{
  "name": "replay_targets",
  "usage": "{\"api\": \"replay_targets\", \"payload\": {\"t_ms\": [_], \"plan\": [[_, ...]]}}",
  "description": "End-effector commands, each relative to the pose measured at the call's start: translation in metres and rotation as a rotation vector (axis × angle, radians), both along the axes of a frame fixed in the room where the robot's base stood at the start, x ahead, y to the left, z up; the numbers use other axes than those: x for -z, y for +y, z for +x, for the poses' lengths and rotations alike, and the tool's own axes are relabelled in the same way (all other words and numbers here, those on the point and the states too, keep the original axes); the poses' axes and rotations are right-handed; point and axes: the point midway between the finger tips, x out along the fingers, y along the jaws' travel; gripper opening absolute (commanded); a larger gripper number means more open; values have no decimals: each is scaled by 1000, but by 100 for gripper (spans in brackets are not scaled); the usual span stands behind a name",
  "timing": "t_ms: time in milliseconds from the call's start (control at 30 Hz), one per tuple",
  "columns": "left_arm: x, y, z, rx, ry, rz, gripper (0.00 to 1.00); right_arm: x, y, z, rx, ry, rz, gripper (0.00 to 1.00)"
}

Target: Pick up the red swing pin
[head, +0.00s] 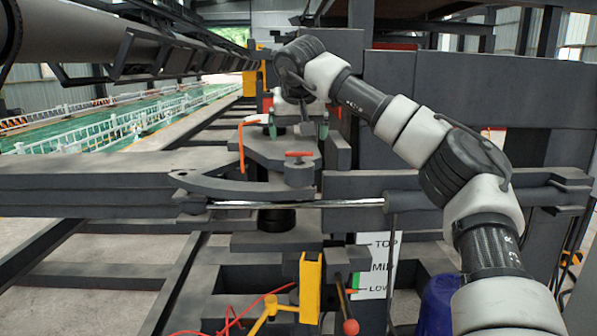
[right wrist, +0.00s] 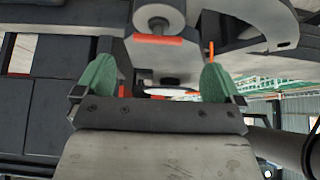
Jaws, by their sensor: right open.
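The red swing pin (head: 299,154) shows as a short red crossbar on top of a grey round boss, on the dark grey swing bracket in the middle of the head view. Its red bar (right wrist: 158,40) also shows in the right wrist view, above the middle of the gap between my fingers. My right gripper (head: 298,128) is just behind the pin in the head view, with green fingertips apart. In the right wrist view my right gripper (right wrist: 158,80) is open with nothing between its fingers. The pin's lower part is hidden. My left gripper is out of view.
An orange bent rod (head: 241,150) stands left of the pin, close to one green finger in the wrist view. A shiny rod (head: 300,204) runs below the bracket. A yellow post (head: 310,285), a red-knobbed lever (head: 350,326) and a blue container (head: 437,308) are lower down.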

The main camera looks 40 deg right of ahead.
Motion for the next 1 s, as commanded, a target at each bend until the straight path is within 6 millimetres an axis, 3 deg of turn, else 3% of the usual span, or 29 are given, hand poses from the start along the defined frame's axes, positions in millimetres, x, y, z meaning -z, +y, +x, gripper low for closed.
{"api": "replay_targets", "payload": {"t_ms": [267, 533, 833, 1000], "plan": [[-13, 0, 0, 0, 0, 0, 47, 19, -9, 9, -1, 0, 3, 98], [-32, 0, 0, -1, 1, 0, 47, 51, -22, 22, -2, -1, 3, 98], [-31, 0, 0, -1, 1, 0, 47, 58, -23, 24, -2, -3, 2, 98], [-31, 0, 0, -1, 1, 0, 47, 57, -23, 24, -2, -3, 2, 72]]}}
